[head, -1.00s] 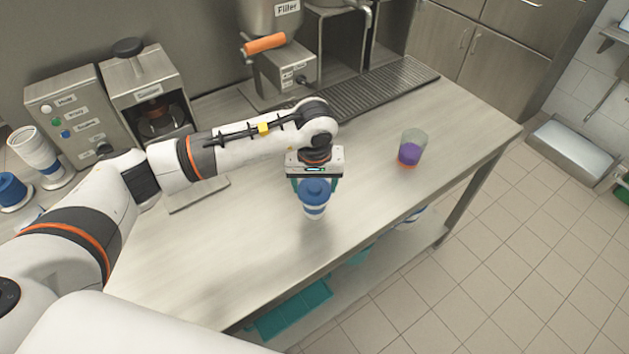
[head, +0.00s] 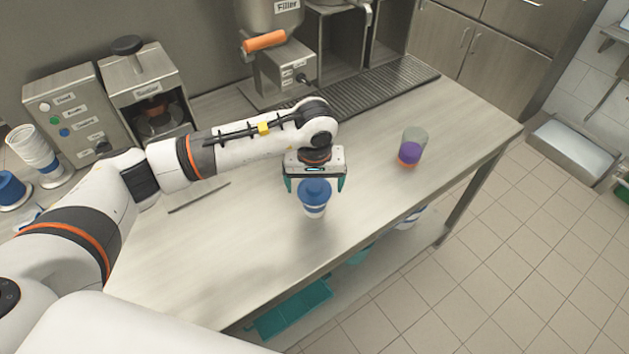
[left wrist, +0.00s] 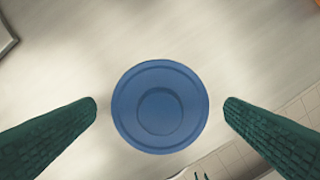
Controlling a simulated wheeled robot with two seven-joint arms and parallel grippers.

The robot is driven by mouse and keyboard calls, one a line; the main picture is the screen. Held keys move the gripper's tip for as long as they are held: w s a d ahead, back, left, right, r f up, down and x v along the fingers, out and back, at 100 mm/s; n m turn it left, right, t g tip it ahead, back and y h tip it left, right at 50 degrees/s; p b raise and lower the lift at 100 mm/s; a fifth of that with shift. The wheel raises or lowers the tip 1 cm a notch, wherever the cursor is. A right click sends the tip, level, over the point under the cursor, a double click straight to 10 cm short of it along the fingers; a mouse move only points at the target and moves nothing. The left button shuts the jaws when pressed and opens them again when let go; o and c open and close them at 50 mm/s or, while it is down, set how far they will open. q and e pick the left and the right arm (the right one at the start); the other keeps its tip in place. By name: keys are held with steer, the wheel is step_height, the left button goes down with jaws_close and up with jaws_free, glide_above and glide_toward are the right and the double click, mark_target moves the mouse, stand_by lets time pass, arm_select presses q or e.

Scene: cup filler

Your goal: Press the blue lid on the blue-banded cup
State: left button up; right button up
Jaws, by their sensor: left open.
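The blue-banded cup (head: 314,211) is white and stands upright on the steel counter. The blue lid (head: 315,190) lies on its top and looks level. In the left wrist view the lid (left wrist: 160,107) fills the middle and hides the cup below it. My left gripper (head: 315,188) is open, with its teal fingers on either side of the lid and apart from it. Whether the lid is pressed fully down cannot be told. My right gripper is not in view.
A clear cup with purple contents (head: 410,152) stands to the right. The filler (head: 283,62) and drip grate (head: 375,93) are at the back. A white cup stack (head: 35,150) and blue lids (head: 10,188) are at far left. The counter's front is clear.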

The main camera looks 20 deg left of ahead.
arm_select(q)
steer(key=shift+r, duration=0.1)
step_height(320, 180, up, 12)
steer(key=s+b, duration=0.1)
steer(key=b, duration=0.1)
steer(key=shift+s+d, duration=0.2)
steer(key=shift+d, duration=0.05)
steer(key=shift+f, duration=0.2)
